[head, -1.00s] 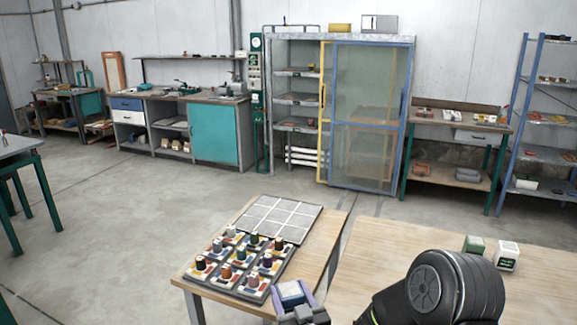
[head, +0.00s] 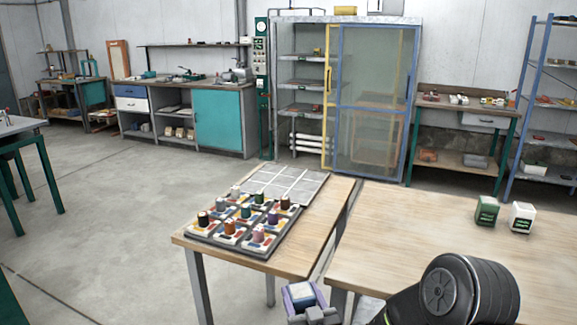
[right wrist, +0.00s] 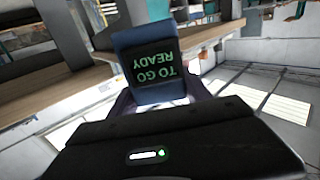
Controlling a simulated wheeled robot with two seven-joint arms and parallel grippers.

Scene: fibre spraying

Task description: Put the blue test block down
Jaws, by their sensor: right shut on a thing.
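The blue test block (right wrist: 150,60) is in my right gripper (right wrist: 155,98). In the right wrist view it has a dark face with green letters, "READY TO GO", upside down in the picture. My right gripper (head: 308,310) also shows at the bottom of the head view, shut on the block (head: 301,291), whose pale top shows. It is in front of the gap between the two wooden tables, near their front edges. My left gripper is not in view.
The right wooden table (head: 440,232) is mostly bare. A green block (head: 486,211) and a white block (head: 522,217) stand on it. The left table (head: 318,218) holds a tray of several coloured spools (head: 245,220) and a grey gridded panel (head: 290,186).

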